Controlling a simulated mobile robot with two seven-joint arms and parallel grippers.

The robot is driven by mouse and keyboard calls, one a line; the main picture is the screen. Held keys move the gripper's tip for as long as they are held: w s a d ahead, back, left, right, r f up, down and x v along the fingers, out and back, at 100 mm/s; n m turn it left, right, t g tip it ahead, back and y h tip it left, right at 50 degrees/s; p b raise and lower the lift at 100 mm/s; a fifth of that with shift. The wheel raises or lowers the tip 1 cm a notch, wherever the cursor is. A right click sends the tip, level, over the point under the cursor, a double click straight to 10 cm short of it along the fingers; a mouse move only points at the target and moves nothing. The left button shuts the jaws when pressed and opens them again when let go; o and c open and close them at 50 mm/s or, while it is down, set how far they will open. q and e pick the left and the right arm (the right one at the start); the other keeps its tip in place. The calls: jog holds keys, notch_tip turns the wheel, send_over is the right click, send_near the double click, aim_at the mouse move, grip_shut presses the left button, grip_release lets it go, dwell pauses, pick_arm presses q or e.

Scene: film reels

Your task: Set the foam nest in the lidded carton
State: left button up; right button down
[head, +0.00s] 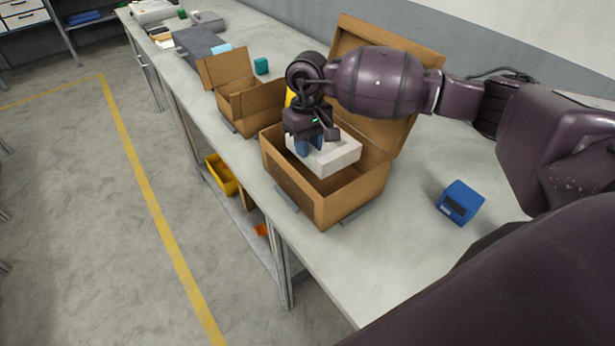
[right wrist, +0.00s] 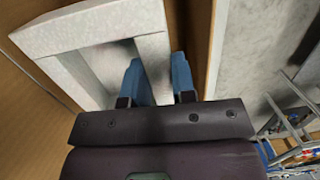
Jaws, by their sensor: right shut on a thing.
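The foam nest (head: 338,157) is a pale grey-white rectangular block. In the right wrist view the foam nest (right wrist: 88,32) shows as a thick frame around an opening. My right gripper (head: 302,148) is shut on one wall of it, with a blue finger on each side in the right wrist view (right wrist: 158,75). The larger brown carton (head: 345,200) stands on the bench with its lid raised at the back. The nest is at the carton's mouth, its top near the rim level; its underside and the carton floor below it are hidden. My left gripper is not in view.
A smaller open carton (head: 256,110) stands beyond the larger one. A blue box (head: 460,202) lies on the bench to the right. The bench front right is clear.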

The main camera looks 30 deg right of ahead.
notch_tip(320, 180, down, 4)
jog(key=shift+f+b, duration=0.15)
jog(key=shift+b, duration=0.3)
notch_tip(320, 180, down, 5)
jog(key=shift+f+b, duration=0.15)
jog(key=shift+b, duration=0.7)
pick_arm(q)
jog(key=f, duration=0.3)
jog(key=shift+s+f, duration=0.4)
pick_arm(e)
jog(key=c, duration=0.9)
grip_release()
jog(key=shift+r, duration=0.2)
